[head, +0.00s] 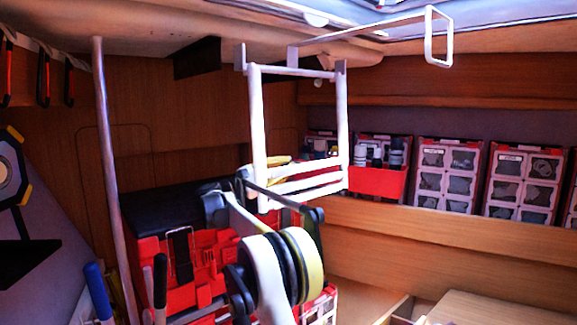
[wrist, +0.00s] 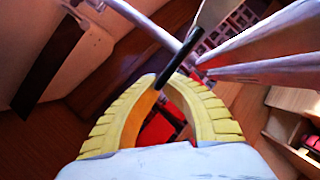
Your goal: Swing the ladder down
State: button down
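The ladder (head: 258,140) is a white frame hanging below the ceiling in the head view, with two upright rails and crossbars at top and bottom. Its lower end hangs at about shelf height. In the wrist view my gripper (wrist: 161,82) has two yellow ribbed fingers that curve inward until their tips are close together. A dark thin bar (wrist: 185,48) crosses at the tips; I cannot tell whether it is gripped or only lined up with them. Pale rails (wrist: 265,48) lie to the right, apart from the fingers.
A vertical pole (head: 112,170) stands at the left. Red crates (head: 165,270) lie below, and red-framed boxes (head: 447,172) line the right shelf. A white bracket (head: 370,32) hangs overhead.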

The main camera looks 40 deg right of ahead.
jog(key=shift+w+r, duration=0.25)
jog(key=shift+w, duration=0.1)
jog(key=c, duration=1.6)
grip_release()
jog(key=shift+s, duration=0.1)
jog(key=shift+o, duration=0.2)
jog(key=shift+s, duration=0.1)
